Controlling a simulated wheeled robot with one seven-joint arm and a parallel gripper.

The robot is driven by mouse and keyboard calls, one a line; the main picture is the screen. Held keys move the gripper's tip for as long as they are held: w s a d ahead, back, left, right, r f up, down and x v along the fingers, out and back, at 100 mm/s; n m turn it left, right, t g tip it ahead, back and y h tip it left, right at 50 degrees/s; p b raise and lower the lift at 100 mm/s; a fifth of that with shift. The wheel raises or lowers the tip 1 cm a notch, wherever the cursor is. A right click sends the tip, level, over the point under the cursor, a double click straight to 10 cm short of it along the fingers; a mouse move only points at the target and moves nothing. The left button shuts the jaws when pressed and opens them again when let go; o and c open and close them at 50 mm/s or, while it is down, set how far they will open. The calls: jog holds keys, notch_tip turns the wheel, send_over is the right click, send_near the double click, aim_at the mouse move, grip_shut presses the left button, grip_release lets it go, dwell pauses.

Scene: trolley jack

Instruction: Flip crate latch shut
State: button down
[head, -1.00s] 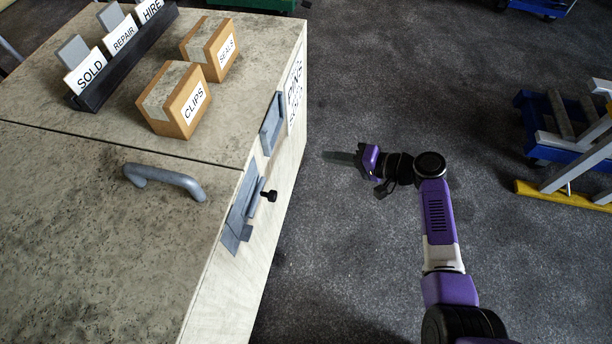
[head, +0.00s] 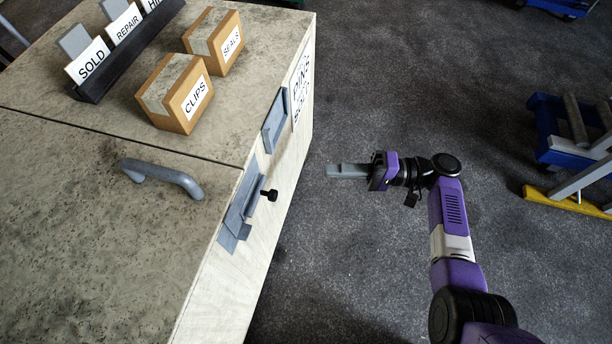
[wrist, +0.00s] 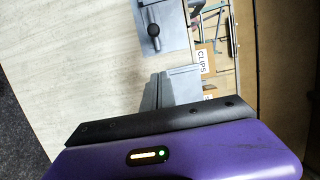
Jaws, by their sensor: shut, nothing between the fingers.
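The crate (head: 60,230) has a pale wooden side and a mottled grey top. Its latch (head: 240,205) is a blue-grey metal piece with a black knob (head: 269,194) sticking out of the side, near the top edge. In the wrist view the latch plate (wrist: 143,12) and the knob (wrist: 153,30) show above the fingers. A grey catch plate (head: 275,122) sits farther along the same side. My gripper (head: 333,171) is shut and empty, to the right of the crate side and apart from it. Its grey fingers (wrist: 170,78) also show in the wrist view.
On the crate top are a curved grey handle (head: 165,178), a CLIPS box (head: 178,93), a SEALS box (head: 213,42) and a black card rack (head: 122,65). A blue dolly (head: 560,140) and a yellow-footed stand (head: 565,202) are at right. Dark floor between is clear.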

aim_at(276, 199)
jog(key=s+a, duration=0.2)
jog(key=a, duration=0.9)
jog(key=shift+s+p, duration=0.35)
jog(key=shift+s, duration=0.05)
jog(key=shift+s, duration=0.1)
jog(key=s+p, duration=0.1)
jog(key=s+a+p, duration=0.1)
jog(key=s, duration=0.1)
jog(key=shift+s+a+r, duration=0.1)
jog(key=shift+r, duration=0.05)
jog(key=shift+s+a+f, duration=0.15)
jog(key=shift+s+f, duration=0.05)
jog(key=shift+s, duration=0.3)
